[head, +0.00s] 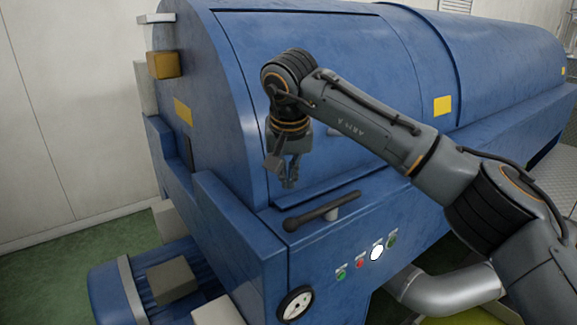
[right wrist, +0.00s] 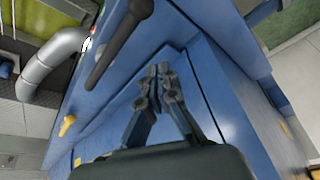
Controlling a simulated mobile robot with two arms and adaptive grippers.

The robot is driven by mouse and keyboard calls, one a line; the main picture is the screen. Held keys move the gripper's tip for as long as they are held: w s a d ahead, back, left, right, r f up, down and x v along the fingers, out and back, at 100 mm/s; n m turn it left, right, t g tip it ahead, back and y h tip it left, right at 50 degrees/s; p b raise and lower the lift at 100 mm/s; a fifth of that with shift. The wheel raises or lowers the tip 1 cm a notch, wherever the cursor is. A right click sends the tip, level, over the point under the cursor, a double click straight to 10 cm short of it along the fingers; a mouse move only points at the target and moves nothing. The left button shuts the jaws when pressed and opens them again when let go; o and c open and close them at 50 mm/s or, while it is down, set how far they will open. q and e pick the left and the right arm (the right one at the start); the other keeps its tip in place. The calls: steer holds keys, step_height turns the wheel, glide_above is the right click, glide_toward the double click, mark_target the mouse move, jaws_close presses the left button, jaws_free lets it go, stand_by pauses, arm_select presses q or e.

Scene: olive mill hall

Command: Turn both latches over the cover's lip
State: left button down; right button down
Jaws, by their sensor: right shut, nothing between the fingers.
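The blue cover (head: 300,50) lies closed against the machine's curved body, its lower lip (head: 315,188) running along the front ledge. A dark lever-like latch with a round end (head: 322,211) sits on a pale post on the ledge, just below the lip and roughly parallel to it. It also shows in the right wrist view (right wrist: 113,48). My right gripper (head: 290,183) is shut and empty, pointing down above the ledge, close behind the lever and apart from it; its fingers show in the right wrist view (right wrist: 160,72). I cannot make out a second latch for certain. My left gripper is out of view.
The front panel carries several buttons (head: 360,263) and a round gauge (head: 295,303). A grey pipe (head: 445,290) curves out at lower right. A blue motor (head: 115,290) stands at lower left. In the wrist view a small yellow piece (right wrist: 67,125) sits on the blue body.

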steer(key=p+x, duration=0.1)
steer(key=x, duration=0.4)
steer(key=shift+s+f+p, duration=0.1)
steer(key=shift+f+p, duration=0.05)
steer(key=shift+p, duration=0.15)
steer(key=s, duration=0.1)
steer(key=s+p, duration=0.1)
steer(key=s, duration=0.1)
steer(key=shift+s+d+f, duration=0.15)
steer(key=shift+s+f, duration=0.15)
steer(key=shift+f, duration=0.05)
steer(key=shift+s, duration=0.1)
